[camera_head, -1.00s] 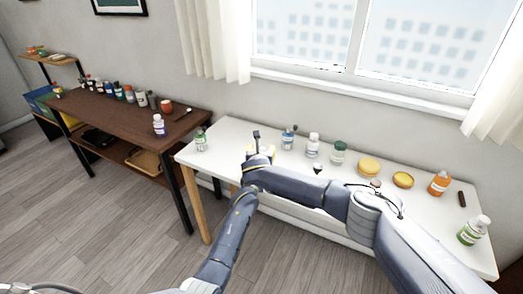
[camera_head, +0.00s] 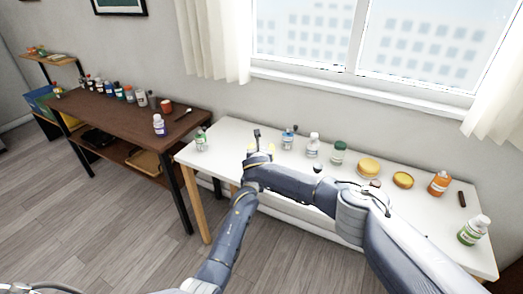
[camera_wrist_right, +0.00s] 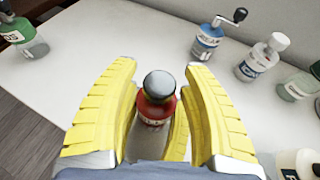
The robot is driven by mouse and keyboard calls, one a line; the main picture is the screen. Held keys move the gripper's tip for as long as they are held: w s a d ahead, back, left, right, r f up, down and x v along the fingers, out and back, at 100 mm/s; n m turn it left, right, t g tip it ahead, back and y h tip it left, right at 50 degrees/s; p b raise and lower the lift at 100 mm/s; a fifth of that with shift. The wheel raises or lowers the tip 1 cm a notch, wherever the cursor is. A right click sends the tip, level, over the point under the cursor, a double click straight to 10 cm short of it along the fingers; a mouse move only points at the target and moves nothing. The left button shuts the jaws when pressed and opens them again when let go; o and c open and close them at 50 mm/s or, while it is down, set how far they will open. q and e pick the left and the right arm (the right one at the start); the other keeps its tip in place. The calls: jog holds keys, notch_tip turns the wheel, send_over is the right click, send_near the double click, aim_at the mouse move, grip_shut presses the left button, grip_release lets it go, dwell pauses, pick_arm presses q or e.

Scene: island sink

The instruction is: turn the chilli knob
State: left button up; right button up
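In the right wrist view, a small bottle with a red label (camera_wrist_right: 152,112) and a round dark grey knob (camera_wrist_right: 159,84) stands between the yellow fingers of my right gripper (camera_wrist_right: 160,66). The fingers are apart, one on each side, with gaps visible beside the knob. I cannot read the label. In the head view my right gripper (camera_head: 260,154) is low over the left part of the white table (camera_head: 228,150), and the red bottle cannot be made out there. My left gripper is not in view.
Behind the gripper stands a blue-labelled bottle with a crank (camera_wrist_right: 208,36), with a white-capped bottle (camera_wrist_right: 262,56) to its right. A green-labelled bottle (camera_wrist_right: 22,38) is at the left. Yellow tubs (camera_head: 369,168) and an orange bottle (camera_head: 439,183) stand further right on the table.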

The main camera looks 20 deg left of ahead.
jog(key=c, duration=0.9)
jog(key=shift+a+m+h, duration=0.1)
jog(key=shift+m+h, duration=0.2)
jog(key=shift+h, duration=0.3)
jog(key=shift+m+h, duration=0.3)
jog(key=shift+m, duration=0.1)
jog(key=o, duration=1.2)
jog(key=shift+s, duration=0.1)
